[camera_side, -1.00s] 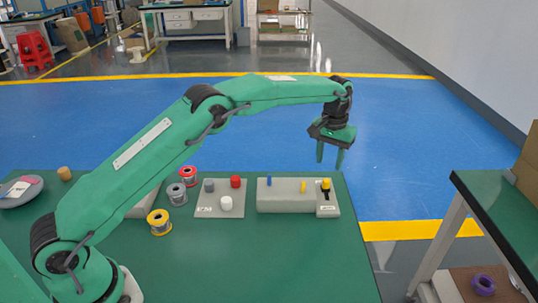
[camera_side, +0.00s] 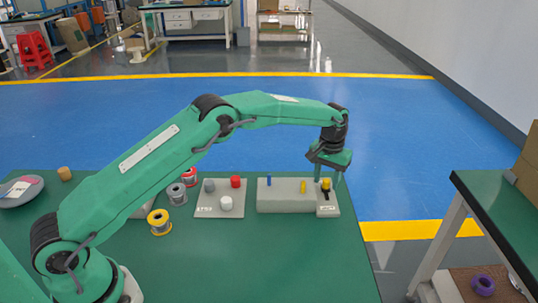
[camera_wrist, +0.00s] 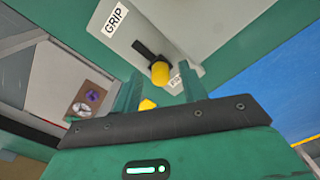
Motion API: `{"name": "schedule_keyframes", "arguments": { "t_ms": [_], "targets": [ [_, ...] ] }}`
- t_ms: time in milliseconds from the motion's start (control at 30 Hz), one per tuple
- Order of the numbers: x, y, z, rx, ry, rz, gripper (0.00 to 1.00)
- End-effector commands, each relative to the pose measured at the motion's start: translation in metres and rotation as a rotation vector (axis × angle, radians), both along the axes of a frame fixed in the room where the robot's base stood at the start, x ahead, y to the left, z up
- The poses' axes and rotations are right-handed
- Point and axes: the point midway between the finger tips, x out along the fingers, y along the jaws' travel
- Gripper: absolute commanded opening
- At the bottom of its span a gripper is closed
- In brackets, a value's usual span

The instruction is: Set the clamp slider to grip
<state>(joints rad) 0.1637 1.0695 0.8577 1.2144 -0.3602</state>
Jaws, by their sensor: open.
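The clamp slider is a yellow knob (camera_side: 326,184) on a dark slot at the right end of a grey block (camera_side: 285,203). In the wrist view the knob (camera_wrist: 160,73) sits at the slot end away from the GRIP label (camera_wrist: 115,20), close to a second label partly hidden by a finger. My gripper (camera_side: 328,177) is open above the block's right end, fingers pointing down. In the wrist view the knob appears between the two fingers of my gripper (camera_wrist: 160,82); contact cannot be told.
A blue peg (camera_side: 269,182) and a yellow peg (camera_side: 303,186) stand on the same block. Left of it, a plate (camera_side: 208,211) holds grey, red and white knobs. Several wire spools stand further left. The green table (camera_side: 260,260) is clear in front.

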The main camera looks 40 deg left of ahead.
Motion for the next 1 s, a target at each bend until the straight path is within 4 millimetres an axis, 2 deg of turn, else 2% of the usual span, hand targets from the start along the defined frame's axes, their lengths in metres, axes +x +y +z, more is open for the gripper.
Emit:
{"name": "schedule_keyframes", "arguments": {
  "t_ms": [400,600,633,1000],
  "targets": [
    [-0.0002,0.0001,-0.0069,0.000,0.000,0.000,0.42],
    [-0.0002,0.0001,-0.0067,0.000,0.000,0.000,0.03],
    [-0.0002,0.0001,-0.0066,0.000,0.000,0.000,0.00],
    [-0.0062,-0.0073,-0.0060,0.000,0.000,-0.002,0.00]
  ]
}}
